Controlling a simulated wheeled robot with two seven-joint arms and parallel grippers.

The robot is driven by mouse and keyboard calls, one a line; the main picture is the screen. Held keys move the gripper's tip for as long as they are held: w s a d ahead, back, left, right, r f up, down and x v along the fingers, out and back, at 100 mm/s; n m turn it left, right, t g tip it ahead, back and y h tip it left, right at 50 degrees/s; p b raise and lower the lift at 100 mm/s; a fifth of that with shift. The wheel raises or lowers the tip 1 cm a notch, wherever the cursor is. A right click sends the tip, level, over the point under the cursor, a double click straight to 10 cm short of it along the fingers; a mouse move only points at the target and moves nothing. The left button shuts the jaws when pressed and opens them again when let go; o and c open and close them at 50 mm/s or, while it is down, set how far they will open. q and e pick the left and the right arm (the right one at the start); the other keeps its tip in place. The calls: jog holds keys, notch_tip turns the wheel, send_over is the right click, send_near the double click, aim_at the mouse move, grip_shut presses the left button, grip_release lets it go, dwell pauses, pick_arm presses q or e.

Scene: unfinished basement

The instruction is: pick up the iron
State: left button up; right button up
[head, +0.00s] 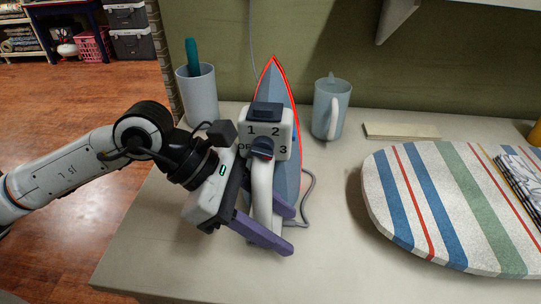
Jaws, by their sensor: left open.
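The iron (290,178) stands on the pale table near the wall, its pointed tip up and its blue-grey soleplate edged in red. Its white top has a dial with numbers, and a white handle curves down in front. My left gripper (288,230) is at the iron's lower part, with its purple fingers apart. The fingers reach around or beside the white handle; I cannot tell whether they touch it. The gripper covers part of the handle and the iron's lower left side. My right gripper is not in view.
A light cup (198,98) with a teal item stands behind my left arm. A blue-grey pitcher (330,108) stands right of the iron. A striped ironing board (450,205) fills the right side. A thin wooden slat (400,131) lies behind it. The front middle table is clear.

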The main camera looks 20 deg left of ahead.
pick_arm(q)
jog(key=shift+d+f, duration=0.2)
jog(key=shift+w, duration=0.1)
grip_shut()
jog(key=shift+w+r, duration=0.1)
jog(key=shift+r, duration=0.15)
